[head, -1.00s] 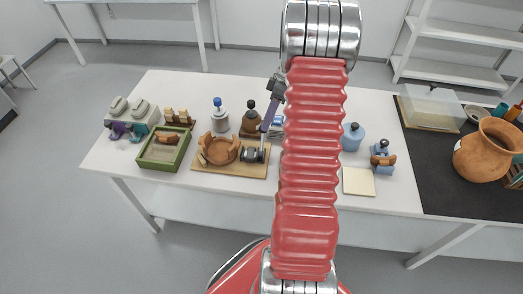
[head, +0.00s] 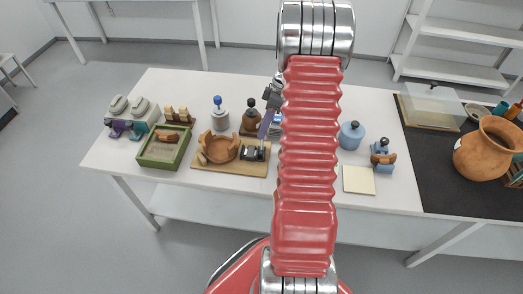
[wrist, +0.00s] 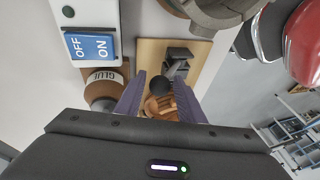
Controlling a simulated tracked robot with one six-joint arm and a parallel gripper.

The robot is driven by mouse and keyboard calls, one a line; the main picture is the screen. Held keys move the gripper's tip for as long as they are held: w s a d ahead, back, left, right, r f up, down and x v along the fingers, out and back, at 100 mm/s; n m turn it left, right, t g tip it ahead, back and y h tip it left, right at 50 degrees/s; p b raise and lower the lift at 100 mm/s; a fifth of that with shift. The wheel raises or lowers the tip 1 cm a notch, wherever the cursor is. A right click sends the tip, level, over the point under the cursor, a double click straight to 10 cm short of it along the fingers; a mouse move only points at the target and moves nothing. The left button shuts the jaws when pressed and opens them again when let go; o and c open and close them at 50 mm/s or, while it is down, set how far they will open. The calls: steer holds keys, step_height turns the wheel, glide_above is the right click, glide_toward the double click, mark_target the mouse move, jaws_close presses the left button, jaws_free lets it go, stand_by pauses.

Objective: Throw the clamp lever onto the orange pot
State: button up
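The orange pot (head: 222,150) is a broken terracotta bowl with a jagged rim on a wooden board (head: 205,168). A dark clamp (head: 254,154) stands on the board just right of it. In the wrist view the clamp (wrist: 178,55) has a lever ending in a black ball knob (wrist: 160,86). My gripper (wrist: 161,78) has purple fingers standing on either side of the knob, with gaps showing, so it is open. In the head view my gripper (head: 262,138) is just above the clamp. The pot (wrist: 160,107) is partly hidden behind the fingers and gripper body in the wrist view.
A brown glue bottle (wrist: 103,88) and a white box with a blue ON/OFF switch (wrist: 90,46) are close beside my fingers. A green tray (head: 165,160) stands left of the board. A larger orange jar (head: 485,152) stands far right on a black mat.

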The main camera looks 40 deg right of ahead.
steer(key=shift+a+f, duration=0.1)
steer(key=shift+f, duration=0.15)
steer(key=shift+s+a+r, duration=0.25)
steer(key=shift+a+r, duration=0.1)
steer(key=shift+r, duration=0.1)
steer(key=shift+s+a+r+t+h, duration=0.4)
steer(key=shift+s+a+h, duration=0.1)
steer(key=shift+a+h, duration=0.15)
steer(key=shift+s+a+r+n+t+h, duration=0.15)
steer(key=shift+s+a+t+h, duration=0.15)
steer(key=shift+s+a, duration=0.25)
steer(key=shift+s+a+r+n+t+h, duration=0.15)
steer(key=shift+s+a+t+h, duration=0.2)
steer(key=shift+a, duration=0.3)
steer(key=s+a, duration=0.1)
steer(key=s+a+f+t+h, duration=0.1)
steer(key=a, duration=0.1)
steer(key=s+a+f+h, duration=0.1)
steer(key=shift+s+a+t, duration=0.25)
steer(key=shift+a+t, duration=0.1)
steer(key=shift+a, duration=0.1)
steer(key=shift+s+a+f, duration=0.1)
steer(key=shift+s+f, duration=0.05)
steer(key=shift+s, duration=0.05)
